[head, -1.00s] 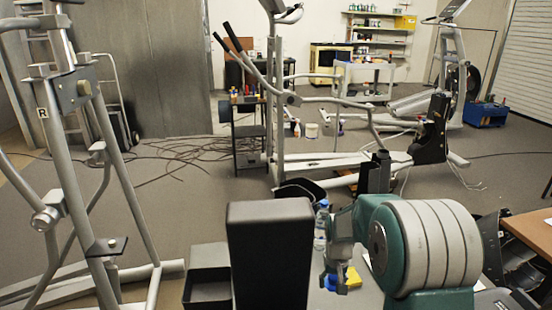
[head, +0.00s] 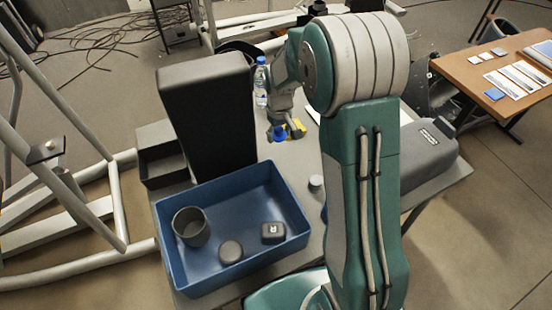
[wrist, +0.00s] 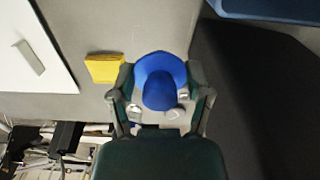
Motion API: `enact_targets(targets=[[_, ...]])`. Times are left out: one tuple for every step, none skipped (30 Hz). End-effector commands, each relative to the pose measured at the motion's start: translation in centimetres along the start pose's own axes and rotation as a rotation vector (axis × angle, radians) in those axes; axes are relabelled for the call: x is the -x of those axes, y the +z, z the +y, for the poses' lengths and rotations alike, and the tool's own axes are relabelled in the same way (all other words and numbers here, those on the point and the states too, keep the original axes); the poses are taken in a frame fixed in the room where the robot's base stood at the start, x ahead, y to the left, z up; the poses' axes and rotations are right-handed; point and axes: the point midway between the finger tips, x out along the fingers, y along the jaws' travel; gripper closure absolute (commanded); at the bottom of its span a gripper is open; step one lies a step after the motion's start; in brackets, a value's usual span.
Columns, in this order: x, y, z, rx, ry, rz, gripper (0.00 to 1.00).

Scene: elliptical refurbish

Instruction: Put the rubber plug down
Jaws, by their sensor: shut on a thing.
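The blue rubber plug (wrist: 160,88) sits between the fingers of my gripper (wrist: 160,100) in the wrist view, showing a wide round flange and a knob. My gripper is shut on it. In the head view the plug (head: 279,132) shows as a small blue patch at the tip of my gripper (head: 282,127), over the grey table (head: 285,155), beyond the blue tray. I cannot tell whether the plug touches the table. My arm hides part of the table to the right.
The blue tray (head: 268,180) holds a grey cup, a dark round piece and a small black box. A yellow block (wrist: 104,68) lies beside my gripper. A tall black box (head: 208,115) and a bottle (head: 261,85) stand close. A small grey cylinder (head: 316,183) is near the tray.

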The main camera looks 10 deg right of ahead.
Motion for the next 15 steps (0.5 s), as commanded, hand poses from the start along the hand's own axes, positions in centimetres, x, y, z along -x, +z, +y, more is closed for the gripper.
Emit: enact_targets(targets=[[1.4,0.2,0.0,0.051,0.002,0.004,0.59],[1.9,0.4,-0.1,0.080,0.002,0.003,0.59],[2.6,0.6,-0.1,0.113,0.002,0.003,0.59],[2.9,0.7,-0.2,0.133,0.001,0.001,0.59],[3.2,0.8,-0.2,0.150,0.001,0.001,0.59],[3.4,0.9,-0.2,0.165,0.001,0.000,0.59],[3.3,0.9,-0.2,0.173,0.000,-0.002,0.59],[3.0,1.0,-0.2,0.177,0.000,-0.003,0.59],[2.4,1.0,-0.2,0.180,-0.002,-0.007,0.59],[1.8,1.0,-0.2,0.180,-0.002,-0.008,0.59],[1.1,1.0,-0.2,0.179,-0.002,-0.007,0.59],[0.1,1.1,-0.3,0.179,-0.002,-0.008,0.59],[-0.6,1.0,-0.2,0.179,-0.002,-0.008,0.59],[-1.3,1.0,-0.2,0.178,-0.002,-0.007,0.59],[-2.2,1.1,-0.3,0.178,-0.002,-0.008,0.59]])
